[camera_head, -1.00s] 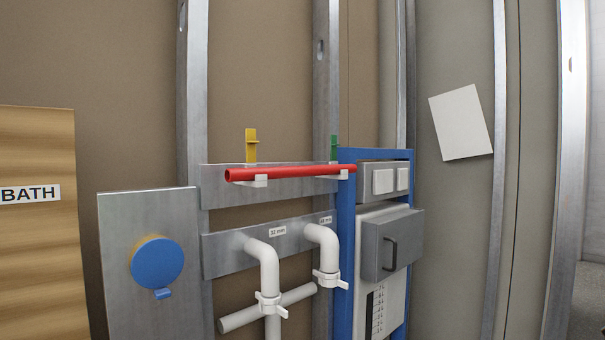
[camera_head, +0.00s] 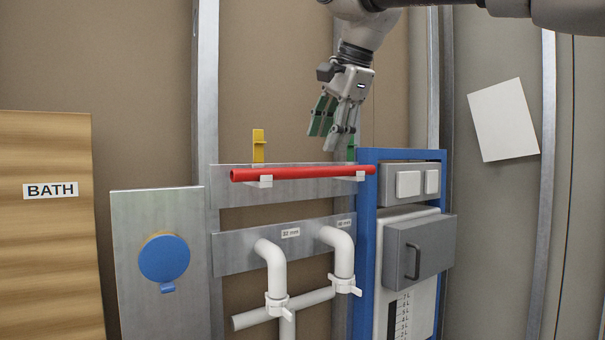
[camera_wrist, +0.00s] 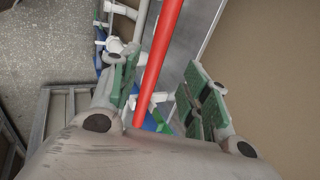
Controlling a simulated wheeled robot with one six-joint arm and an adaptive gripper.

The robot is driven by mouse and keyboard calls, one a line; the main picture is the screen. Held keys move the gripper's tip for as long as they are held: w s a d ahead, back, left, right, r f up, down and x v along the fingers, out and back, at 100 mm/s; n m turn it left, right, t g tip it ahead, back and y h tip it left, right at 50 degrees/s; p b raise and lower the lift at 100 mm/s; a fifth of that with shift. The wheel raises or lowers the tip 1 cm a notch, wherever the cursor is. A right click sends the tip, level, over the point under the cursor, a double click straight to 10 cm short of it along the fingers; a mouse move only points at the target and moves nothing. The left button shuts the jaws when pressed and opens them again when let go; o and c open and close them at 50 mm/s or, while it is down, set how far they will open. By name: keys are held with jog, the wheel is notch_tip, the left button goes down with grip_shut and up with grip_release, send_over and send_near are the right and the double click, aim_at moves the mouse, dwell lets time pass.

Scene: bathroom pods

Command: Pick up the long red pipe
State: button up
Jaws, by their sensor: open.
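The long red pipe (camera_head: 300,172) lies level across two white supports on a metal rail (camera_head: 225,188) in the head view. My gripper (camera_head: 333,133) is open and points down, above the right half of the pipe and apart from it. In the wrist view the pipe (camera_wrist: 162,62) runs away from the camera through the gap between the open fingers of my gripper (camera_wrist: 164,98), below them. Nothing is between the fingers.
A yellow bracket (camera_head: 259,146) and a green bracket (camera_head: 351,154) stand above the rail. A blue frame (camera_head: 364,240) with a grey box (camera_head: 419,248) stands to the right. White bent pipes (camera_head: 274,270) are below. A blue round cap (camera_head: 164,258) is on the left panel.

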aim_at(317, 168)
jog(key=x, duration=0.7)
jog(key=shift+s+f, duration=0.2)
jog(key=shift+f, duration=0.05)
grip_shut()
